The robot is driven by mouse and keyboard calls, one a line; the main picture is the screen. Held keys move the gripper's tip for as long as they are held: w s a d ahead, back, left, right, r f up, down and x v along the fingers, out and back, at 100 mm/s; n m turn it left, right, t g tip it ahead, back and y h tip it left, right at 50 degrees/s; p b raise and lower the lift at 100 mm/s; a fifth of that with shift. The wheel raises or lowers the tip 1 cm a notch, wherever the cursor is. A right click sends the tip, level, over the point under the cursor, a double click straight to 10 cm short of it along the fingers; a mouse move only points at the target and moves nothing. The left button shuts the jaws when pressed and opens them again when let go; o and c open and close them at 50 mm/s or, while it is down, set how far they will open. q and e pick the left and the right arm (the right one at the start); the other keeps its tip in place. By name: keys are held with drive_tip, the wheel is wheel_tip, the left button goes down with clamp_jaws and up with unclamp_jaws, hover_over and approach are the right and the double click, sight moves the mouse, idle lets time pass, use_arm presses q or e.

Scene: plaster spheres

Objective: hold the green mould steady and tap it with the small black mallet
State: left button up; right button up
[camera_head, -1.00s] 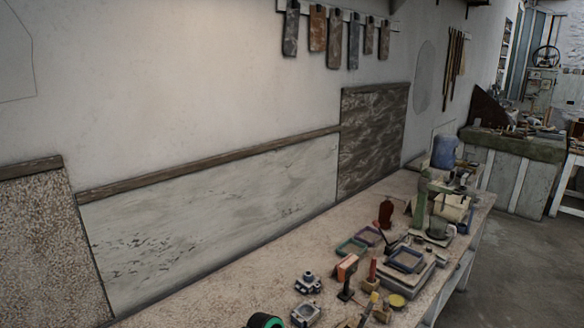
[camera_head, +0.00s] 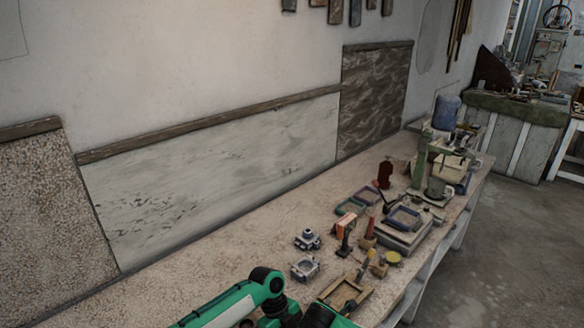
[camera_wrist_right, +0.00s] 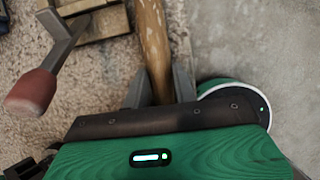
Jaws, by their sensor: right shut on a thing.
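In the right wrist view, my right gripper (camera_wrist_right: 159,84) is shut on a mottled brown wooden handle (camera_wrist_right: 152,40). The handle runs up out of the picture and its far end is hidden, so I cannot tell if it belongs to the black mallet. In the head view a small green square frame (camera_head: 350,207), perhaps the green mould, lies flat on the bench. One of my green and white arms crosses the bottom of the head view; no fingertips show there. My left gripper is not seen.
A red-handled tool (camera_wrist_right: 32,92) lies left of my right gripper. A wooden frame (camera_head: 362,296) lies near the bench's front edge. Metal blocks (camera_head: 305,268), an orange box (camera_head: 346,224) and a blue frame (camera_head: 404,218) crowd the bench (camera_head: 215,270). Its left part is clear.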

drive_tip(key=shift+w+a, duration=0.2)
clamp_jaws()
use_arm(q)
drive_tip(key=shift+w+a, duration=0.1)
use_arm(e)
drive_tip(key=shift+s+d, duration=0.15)
drive_tip(key=s+d, duration=0.3)
drive_tip(key=shift+a, duration=0.1)
idle(0.8)
